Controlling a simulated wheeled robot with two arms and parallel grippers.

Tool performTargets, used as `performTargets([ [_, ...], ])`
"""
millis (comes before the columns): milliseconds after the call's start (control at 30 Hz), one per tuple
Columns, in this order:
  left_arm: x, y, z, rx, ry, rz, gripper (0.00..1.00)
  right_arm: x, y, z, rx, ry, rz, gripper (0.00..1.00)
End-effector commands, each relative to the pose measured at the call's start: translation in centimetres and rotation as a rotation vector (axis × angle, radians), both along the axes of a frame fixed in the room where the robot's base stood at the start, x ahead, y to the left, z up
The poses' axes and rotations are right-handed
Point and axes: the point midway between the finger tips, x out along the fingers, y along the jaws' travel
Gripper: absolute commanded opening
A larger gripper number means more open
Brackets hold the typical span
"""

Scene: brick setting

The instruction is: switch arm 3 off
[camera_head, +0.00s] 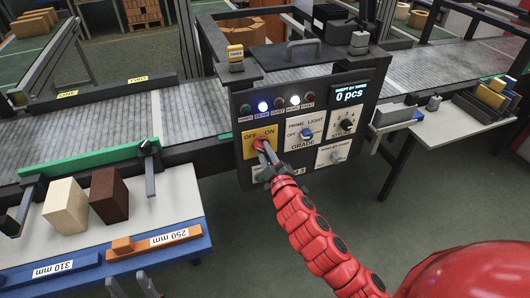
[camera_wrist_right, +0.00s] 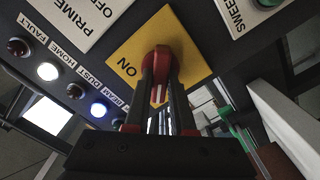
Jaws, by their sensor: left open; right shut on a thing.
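The red rotary switch knob (camera_head: 261,142) sits on a yellow OFF/ON plate (camera_head: 250,152) on the dark control panel. The label below the plate ends in "3" and is partly hidden by my right gripper (camera_head: 264,149). That gripper is shut on the red knob. In the right wrist view the knob (camera_wrist_right: 162,56) sits between the two fingers (camera_wrist_right: 162,92), with ON readable beside it; OFF is hidden there. I cannot tell surely which word the knob points to. My left gripper (camera_head: 133,284) is open and empty at the bottom left, by the blue-edged bench.
The panel also has a GRADE knob (camera_head: 306,134), a black dial (camera_head: 346,123), indicator lamps with blue and white lit, and a display (camera_head: 350,94) reading 0 pcs. Wooden blocks (camera_head: 66,206) lie on the left bench.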

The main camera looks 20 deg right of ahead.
Motion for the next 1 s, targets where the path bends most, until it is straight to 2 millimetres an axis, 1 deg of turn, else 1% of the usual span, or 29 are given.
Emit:
performTargets([
  [167,0.0,0.0,0.0,0.0,0.0,0.0,0.5,0.0,0.0,-0.1,-0.001,0.001,0.0,0.0],
  [200,0.0,0.0,0.0,0.0,0.0,0.0,0.5,0.0,0.0,-0.1,-0.001,0.001,0.0,0.24],
  [267,0.0,0.0,0.0,0.0,0.0,0.0,0.5,0.0,0.0,-0.1,-0.001,0.001,0.0,0.35],
  [300,0.0,0.0,0.0,0.0,0.0,0.0,0.5,0.0,0.0,-0.1,-0.001,0.001,0.0,0.42],
  [367,0.0,0.0,0.0,0.0,0.0,0.0,0.5,0.0,0.0,0.0,0.0,0.001,-0.001,0.53],
  [633,0.0,0.0,0.0,0.0,0.0,0.0,0.5,0.0,0.0,0.0,0.0,0.0,0.0,0.53],
  [767,0.0,0.0,-0.1,0.0,0.0,0.0,0.5,-0.6,-0.1,-0.1,0.0,0.0,0.0,0.53],
  [867,0.0,0.0,-0.2,0.0,0.0,0.0,0.5,-2.0,-0.1,-0.1,-0.001,0.001,0.001,0.53],
  [967,0.0,0.0,-0.3,0.0,0.0,0.0,0.5,-3.9,-0.2,-0.1,0.0,0.0,-0.001,0.53],
  [1000,0.0,0.0,-0.3,0.0,0.0,0.0,0.5,-4.9,-0.3,-0.1,0.0,0.001,-0.003,0.53],
])
